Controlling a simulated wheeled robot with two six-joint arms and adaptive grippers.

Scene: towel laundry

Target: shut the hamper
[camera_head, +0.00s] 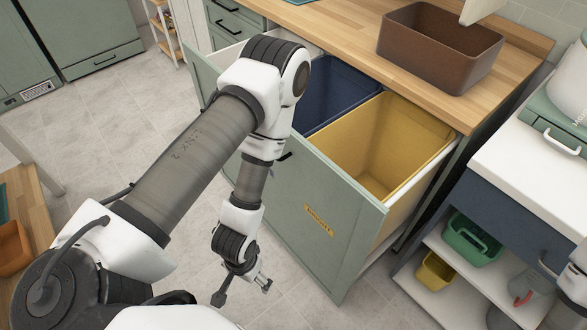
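The hamper is a pull-out drawer with a sage-green front panel (335,235), standing pulled out from under the wooden counter. A navy bin (340,92) and a yellow bin (385,145) sit inside it, and the visible part of the yellow bin looks empty. A yellow label (319,219) is on the front. A small dark piece, perhaps the handle (285,156), shows beside my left arm, which hides part of the panel. My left gripper (243,291) hangs low in front of the panel, fingers apart and empty; I cannot tell if it touches. My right gripper is out of view.
A brown box (440,45) stands on the wooden counter (345,35) above the hamper. At right, a white-topped unit (535,175) holds a green caddy (473,242) and a yellow container (434,272). Tiled floor (125,130) is clear left of the hamper.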

